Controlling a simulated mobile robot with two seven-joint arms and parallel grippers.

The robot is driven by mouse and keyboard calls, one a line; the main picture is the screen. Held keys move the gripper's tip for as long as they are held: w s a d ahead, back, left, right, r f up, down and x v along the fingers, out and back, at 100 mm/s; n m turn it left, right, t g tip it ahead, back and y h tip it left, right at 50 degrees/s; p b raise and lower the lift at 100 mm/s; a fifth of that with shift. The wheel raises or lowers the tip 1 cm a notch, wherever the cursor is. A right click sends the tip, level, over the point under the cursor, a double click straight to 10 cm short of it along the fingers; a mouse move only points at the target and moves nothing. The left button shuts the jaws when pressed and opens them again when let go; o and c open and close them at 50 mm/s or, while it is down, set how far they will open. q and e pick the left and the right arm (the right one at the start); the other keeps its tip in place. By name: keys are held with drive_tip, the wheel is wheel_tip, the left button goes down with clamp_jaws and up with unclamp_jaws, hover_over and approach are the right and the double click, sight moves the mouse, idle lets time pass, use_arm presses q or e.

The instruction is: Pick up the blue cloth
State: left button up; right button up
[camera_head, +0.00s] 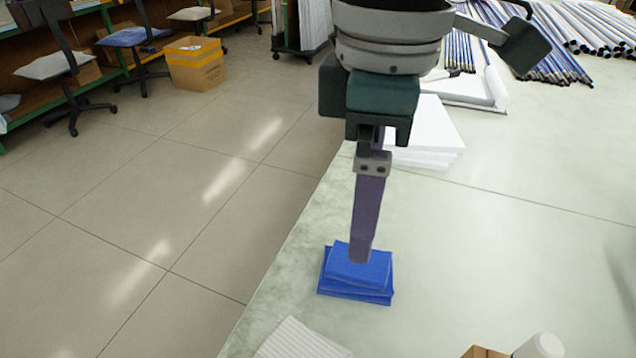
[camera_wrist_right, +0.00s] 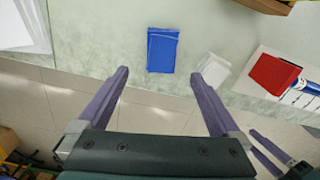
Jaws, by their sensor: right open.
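The blue cloth (camera_head: 345,290) lies folded in a few layers near the left edge of the pale table. It also shows in the right wrist view (camera_wrist_right: 162,50), just beyond and between the fingertips. My right gripper (camera_head: 360,255) is over the cloth, seen edge-on in the head view, with one finger hiding part of it. In the right wrist view this gripper (camera_wrist_right: 158,75) is open with nothing between its fingers. A purple finger (camera_wrist_right: 270,146) at the lower right of that view seems to belong to my left gripper; its opening cannot be told.
A pale folded cloth (camera_head: 298,341) lies near the blue one. A white stack (camera_head: 425,150) and bundles of rods (camera_head: 560,60) are farther back on the table. A brown box (camera_head: 484,352) and a white round object (camera_head: 540,346) are at the bottom. The table right of the cloth is clear.

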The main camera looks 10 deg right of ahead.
wheel_tip(320, 180, down, 4)
drive_tip(key=shift+f+b, duration=0.25)
drive_tip(key=shift+b, duration=0.1)
drive_tip(key=f+b, duration=0.1)
drive_tip(key=f, duration=0.4)
drive_tip(key=shift+s, duration=0.2)
drive_tip(key=shift+c, duration=0.4)
drive_tip(key=c, duration=1.2)
drive_tip(key=shift+c, duration=0.2)
wheel_tip(320, 180, up, 20)
drive_tip(key=p, duration=0.4)
